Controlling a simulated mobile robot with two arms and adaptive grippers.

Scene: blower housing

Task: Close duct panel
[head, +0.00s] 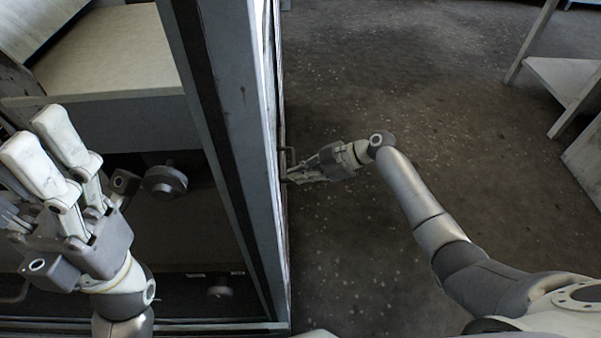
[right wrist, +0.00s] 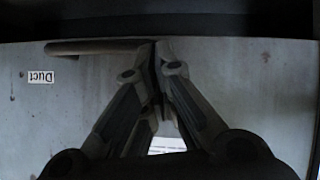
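The duct panel (head: 252,120) stands swung open and shows nearly edge-on in the head view, right of the housing. In the right wrist view its pale outer face (right wrist: 255,95) fills most of the picture, with an upside-down "Duct" label (right wrist: 39,77). A bar handle (right wrist: 95,47) runs along it near the top. My right gripper (head: 292,178) is at this handle; in the right wrist view its fingers (right wrist: 157,55) come together at the bar's end. The exact contact is dark. My left gripper (head: 42,142) is empty, its fingertips slightly apart, in front of the housing's open side.
Inside the housing (head: 110,60) are a pale block and a round dark knob (head: 165,181). The floor (head: 400,60) right of the panel is clear. A shelf or bench (head: 565,80) stands at the far right.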

